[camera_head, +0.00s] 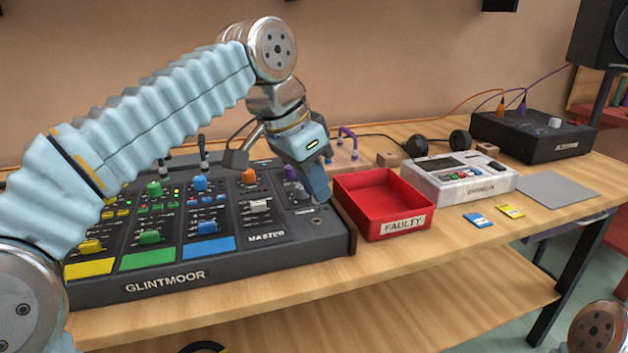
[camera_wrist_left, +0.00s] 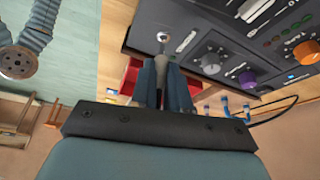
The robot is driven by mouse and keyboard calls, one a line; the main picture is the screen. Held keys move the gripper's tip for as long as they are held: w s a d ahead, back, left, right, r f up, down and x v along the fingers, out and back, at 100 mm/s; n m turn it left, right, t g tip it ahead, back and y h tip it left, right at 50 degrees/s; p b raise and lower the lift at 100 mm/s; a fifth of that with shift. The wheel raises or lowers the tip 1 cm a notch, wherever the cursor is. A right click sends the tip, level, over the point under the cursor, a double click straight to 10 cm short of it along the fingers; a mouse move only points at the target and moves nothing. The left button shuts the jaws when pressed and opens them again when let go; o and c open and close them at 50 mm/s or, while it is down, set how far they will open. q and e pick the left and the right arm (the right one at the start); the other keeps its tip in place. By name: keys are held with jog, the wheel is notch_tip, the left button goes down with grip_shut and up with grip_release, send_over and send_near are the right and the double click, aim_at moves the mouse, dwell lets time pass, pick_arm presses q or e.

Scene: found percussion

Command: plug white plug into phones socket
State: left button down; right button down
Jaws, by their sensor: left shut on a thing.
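My left gripper (camera_head: 318,194) points down over the right end of the dark GLINTMOOR mixer (camera_head: 165,279). In the left wrist view its fingers (camera_wrist_left: 162,66) are shut on a small pale piece, which I take to be the white plug (camera_wrist_left: 161,72); the fingers hide most of it. A round metal socket (camera_wrist_left: 163,37) lies on the mixer panel just beyond the fingertips, in line with them. It also appears as a small round spot on the mixer's front right corner (camera_head: 317,221). I cannot tell whether the plug tip touches it. My right gripper is out of view.
A red FAULTY tray (camera_head: 402,222) stands close to the mixer's right end. Beyond it are a white device (camera_head: 460,187), black headphones (camera_head: 438,144), a black box (camera_head: 530,136) with orange and purple cables, two small cards (camera_head: 478,219) and a grey mat (camera_head: 555,190).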

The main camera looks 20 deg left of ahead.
aim_at(313, 200)
pick_arm(q)
jog(key=shift+p, duration=0.55)
dwell(1.2)
jog(key=shift+f+b, duration=1.35)
jog(key=shift+f, duration=0.45)
jog(key=c, duration=1)
grip_release()
jog(key=shift+c, duration=0.2)
jog(key=shift+r, duration=0.1)
jog(key=shift+r, duration=0.15)
jog(key=p+v, duration=0.4)
jog(key=v, duration=0.9)
jog(key=shift+a+r, duration=0.15)
jog(key=shift+a, duration=0.05)
jog(key=shift+s, duration=0.1)
